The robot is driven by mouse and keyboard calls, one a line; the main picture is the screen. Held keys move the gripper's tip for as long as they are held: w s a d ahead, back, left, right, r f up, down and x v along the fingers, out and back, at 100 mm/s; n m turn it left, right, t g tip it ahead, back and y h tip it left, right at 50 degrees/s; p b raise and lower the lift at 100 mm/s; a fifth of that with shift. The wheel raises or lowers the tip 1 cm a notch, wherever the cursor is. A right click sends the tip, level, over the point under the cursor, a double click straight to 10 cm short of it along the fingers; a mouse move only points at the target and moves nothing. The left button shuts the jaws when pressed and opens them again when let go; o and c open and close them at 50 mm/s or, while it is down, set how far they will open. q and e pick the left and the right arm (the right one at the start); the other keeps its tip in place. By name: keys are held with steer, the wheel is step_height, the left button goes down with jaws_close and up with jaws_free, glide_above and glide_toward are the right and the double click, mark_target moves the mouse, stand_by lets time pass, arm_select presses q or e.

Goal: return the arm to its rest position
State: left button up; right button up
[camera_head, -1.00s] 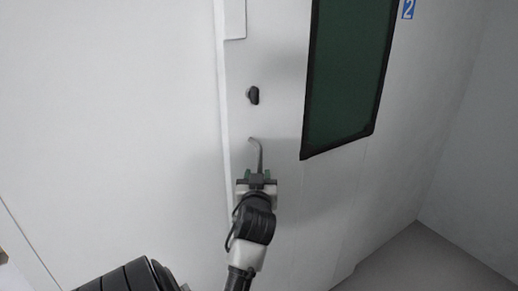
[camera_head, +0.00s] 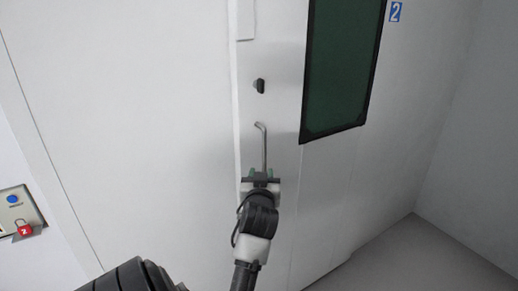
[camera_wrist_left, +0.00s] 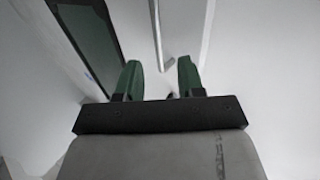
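My left gripper (camera_head: 261,172) is in front of the white door (camera_head: 285,195), at the lower end of a bent metal handle (camera_head: 263,145). In the left wrist view my left gripper (camera_wrist_left: 158,75) has its two green fingers apart, with no object held. The handle (camera_wrist_left: 161,35) shows beyond the fingertips, its end seen in the gap between them. I cannot tell whether it touches a finger. My right gripper is not in view.
The door has a dark knob (camera_head: 259,86) and a dark green window (camera_head: 340,70). Grey floor (camera_head: 400,262) is clear at the lower right.

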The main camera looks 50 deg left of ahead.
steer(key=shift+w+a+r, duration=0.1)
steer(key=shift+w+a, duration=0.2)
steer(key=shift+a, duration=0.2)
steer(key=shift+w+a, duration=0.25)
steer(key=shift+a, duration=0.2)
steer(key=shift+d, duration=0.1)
